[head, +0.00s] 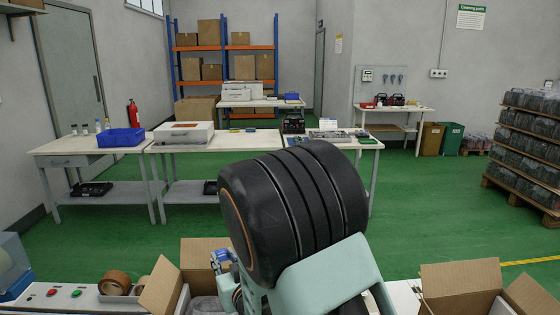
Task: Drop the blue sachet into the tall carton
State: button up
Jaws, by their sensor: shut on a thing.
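My arm's large black ribbed joint and pale green link fill the lower middle of the head view and hide what is behind them. My gripper's fingers do not show. A small patch of blue and grey parts (221,259) sticks out at the arm's left edge; I cannot tell whether any of it is the sachet. An open brown carton (160,287) stands behind the arm at the lower left, flaps up, with pale clear stuff inside. Another open carton (460,278) stands at the lower right, cut by the frame edge. I cannot tell which carton is the tall one.
The near bench holds a roll of brown tape (115,283) and a panel with red and green buttons (65,293) at the left. Beyond a green floor, white tables carry a blue bin (121,137) and a pale box (184,132). A loaded pallet (525,150) stands at the right.

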notch_tip(320, 180, down, 4)
jog(key=shift+r+b, duration=0.1)
jog(key=shift+b, duration=0.7)
jog(key=o, duration=0.8)
jog(key=v, duration=0.7)
jog(key=shift+s+d, duration=0.15)
jog(key=shift+s, duration=0.1)
jog(key=shift+r, duration=0.1)
